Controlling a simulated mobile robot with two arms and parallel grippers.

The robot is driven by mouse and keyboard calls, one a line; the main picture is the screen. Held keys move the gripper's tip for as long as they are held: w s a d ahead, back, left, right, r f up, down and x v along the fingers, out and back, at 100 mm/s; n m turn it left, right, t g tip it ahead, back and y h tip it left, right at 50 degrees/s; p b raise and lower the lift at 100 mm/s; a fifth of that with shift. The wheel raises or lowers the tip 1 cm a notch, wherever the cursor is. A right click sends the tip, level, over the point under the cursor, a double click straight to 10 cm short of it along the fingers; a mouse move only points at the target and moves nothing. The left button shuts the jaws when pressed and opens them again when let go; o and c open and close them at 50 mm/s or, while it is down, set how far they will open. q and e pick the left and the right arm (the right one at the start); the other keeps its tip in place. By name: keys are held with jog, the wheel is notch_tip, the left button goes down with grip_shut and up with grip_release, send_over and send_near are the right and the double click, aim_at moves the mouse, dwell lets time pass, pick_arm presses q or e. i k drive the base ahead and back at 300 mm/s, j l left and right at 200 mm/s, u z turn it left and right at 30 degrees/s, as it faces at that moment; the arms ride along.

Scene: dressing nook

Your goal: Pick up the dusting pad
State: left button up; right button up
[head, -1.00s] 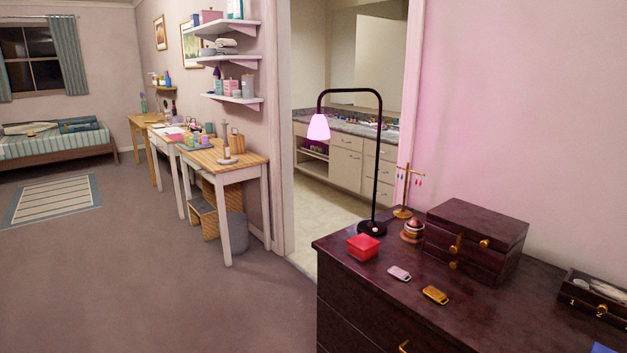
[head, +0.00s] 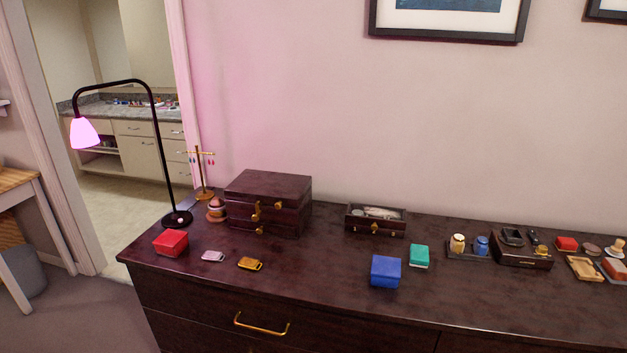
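I cannot single out the dusting pad for certain. Small items stand at the right end of the dark dresser (head: 330,295), too small to identify surely. Among them are a reddish-brown block (head: 615,268) on a grey base, cut by the picture's edge, a tan wooden tray (head: 583,268), a red box (head: 566,244) and a round brownish item (head: 592,249). An open dark case (head: 376,227) at the middle back holds pale things. Neither of my grippers is in view.
A black lamp (head: 153,120), a dark jewelry box (head: 268,200), a red box (head: 171,243), a blue box (head: 386,271) and a teal box (head: 419,255) stand on the dresser. Its front middle is mostly clear. A doorway opens at the left; floor shows lower left.

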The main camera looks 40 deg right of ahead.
aim_at(419, 257)
jog(key=z, duration=1.85)
jog(key=u, duration=0.75)
jog(key=l+u, duration=0.75)
jog(key=k+l+u, duration=0.15)
jog(key=l+u, duration=0.25)
jog(key=k+l+u, duration=0.1)
jog(key=l+u, duration=0.25)
